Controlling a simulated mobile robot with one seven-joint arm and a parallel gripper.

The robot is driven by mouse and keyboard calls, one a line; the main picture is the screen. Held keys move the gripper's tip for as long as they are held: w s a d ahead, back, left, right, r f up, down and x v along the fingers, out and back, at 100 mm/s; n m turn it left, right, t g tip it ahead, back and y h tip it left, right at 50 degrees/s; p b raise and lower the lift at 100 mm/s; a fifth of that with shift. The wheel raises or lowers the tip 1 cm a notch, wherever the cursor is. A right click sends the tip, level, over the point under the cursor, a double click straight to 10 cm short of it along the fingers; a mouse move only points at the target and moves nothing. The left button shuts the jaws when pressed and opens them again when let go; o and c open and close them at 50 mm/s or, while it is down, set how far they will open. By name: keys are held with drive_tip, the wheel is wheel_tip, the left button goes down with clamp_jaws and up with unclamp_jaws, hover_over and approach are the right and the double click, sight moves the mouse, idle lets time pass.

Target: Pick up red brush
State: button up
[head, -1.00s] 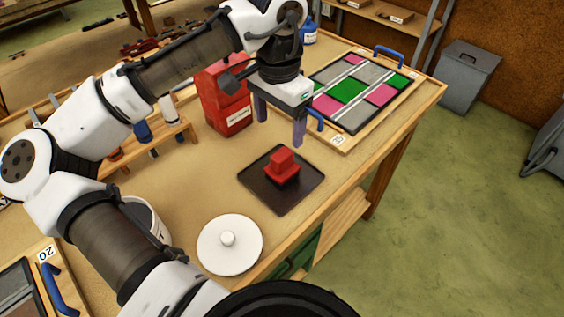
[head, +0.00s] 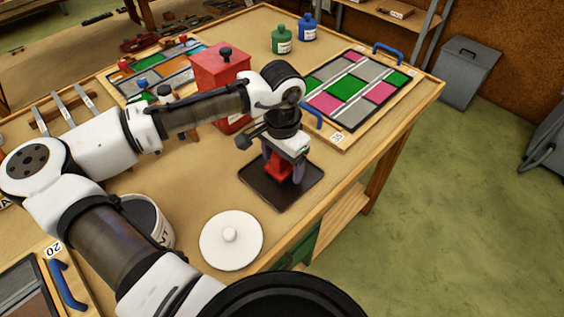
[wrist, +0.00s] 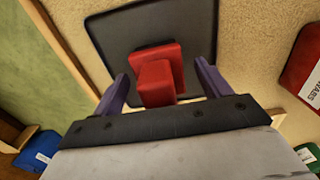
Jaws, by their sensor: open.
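The red brush (head: 281,169) is a red block with a smaller red block on top. It sits on a dark square tray (head: 262,187) near the table's right edge. My gripper (head: 285,172) is low over the tray, its purple fingers on either side of the brush. In the wrist view, the brush (wrist: 158,76) lies between the two spread fingertips of my gripper (wrist: 161,82), with gaps on both sides. The dark tray (wrist: 110,40) shows beneath. In the head view, the gripper hides part of the brush.
A white round lid (head: 231,241) lies in front of the tray, and a bucket (head: 148,218) stands left. A red canister (head: 220,70) stands behind my arm. A leaded panel (head: 345,88) lies behind right. The table's right edge is close to the tray.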

drive_tip(key=c, duration=1.2)
drive_tip(key=shift+c, duration=0.2)
wheel_tip(320, 180, up, 20)
drive_tip(key=b, duration=0.1)
drive_tip(key=shift+b, duration=0.3)
drive_tip(key=o, duration=0.4)
drive_tip(key=shift+c, duration=0.7)
